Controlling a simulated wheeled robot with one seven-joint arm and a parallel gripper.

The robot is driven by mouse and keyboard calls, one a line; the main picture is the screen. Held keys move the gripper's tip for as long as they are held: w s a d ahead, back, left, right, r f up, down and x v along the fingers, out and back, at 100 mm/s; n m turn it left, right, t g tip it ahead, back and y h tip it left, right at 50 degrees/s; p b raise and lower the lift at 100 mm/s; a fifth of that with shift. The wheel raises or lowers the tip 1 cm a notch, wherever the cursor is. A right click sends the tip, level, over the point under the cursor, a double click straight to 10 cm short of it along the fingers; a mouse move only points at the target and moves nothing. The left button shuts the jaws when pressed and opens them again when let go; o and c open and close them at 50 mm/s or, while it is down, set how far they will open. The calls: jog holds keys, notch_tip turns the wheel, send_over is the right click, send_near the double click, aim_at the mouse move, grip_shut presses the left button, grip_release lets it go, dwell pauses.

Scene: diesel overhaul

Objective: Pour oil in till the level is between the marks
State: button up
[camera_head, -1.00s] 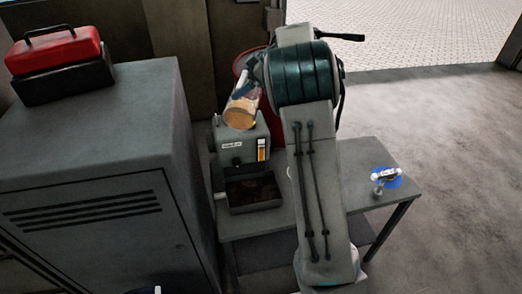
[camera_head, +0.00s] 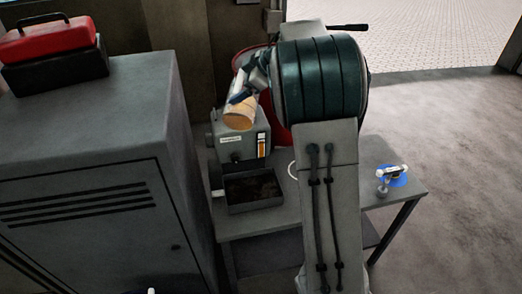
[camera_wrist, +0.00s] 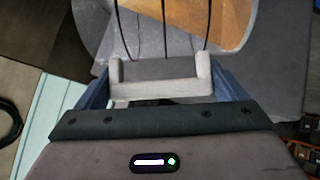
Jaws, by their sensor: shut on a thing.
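A clear jug (camera_head: 238,115) with amber oil in it is tilted over the top of a grey machine (camera_head: 233,149) in the head view. My gripper (camera_wrist: 160,72) is shut on the jug, whose clear wall and oil (camera_wrist: 212,20) show beyond the fingers in the wrist view. An upright sight gauge (camera_head: 261,145) on the machine's front shows amber; its marks are too small to read against the level. A stream of oil cannot be made out, and the machine's filling opening is hidden.
A dark tray (camera_head: 252,204) sits before the machine on the grey bench (camera_head: 232,224). A grey cabinet (camera_head: 90,140) with a red toolbox (camera_head: 45,38) stands close on the left. A blue round item with a white handle (camera_head: 391,176) lies at the bench's right.

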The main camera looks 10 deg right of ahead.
jog(key=shift+r, duration=0.2)
jog(key=r+p, duration=0.2)
jog(key=p, duration=0.1)
jog(key=s+r+p, duration=0.1)
jog(key=r+p, duration=0.2)
jog(key=p, duration=0.1)
jog(key=shift+a+r, duration=0.1)
jog(key=shift+a, duration=0.1)
notch_tip(320, 180, up, 7)
jog(key=s, duration=0.1)
jog(key=shift+s+a+f+b, duration=0.2)
jog(key=shift+s+a+b, duration=0.1)
jog(key=shift+s+a, duration=0.05)
jog(key=s+a+f+n+t+b, duration=0.1)
jog(key=f+b, duration=0.4)
jog(key=b, duration=0.6)
jog(key=s+n+t, duration=0.1)
jog(key=s+t, duration=0.1)
jog(key=shift+s+a+f+t+h, duration=0.25)
jog(key=shift+t+h, duration=0.05)
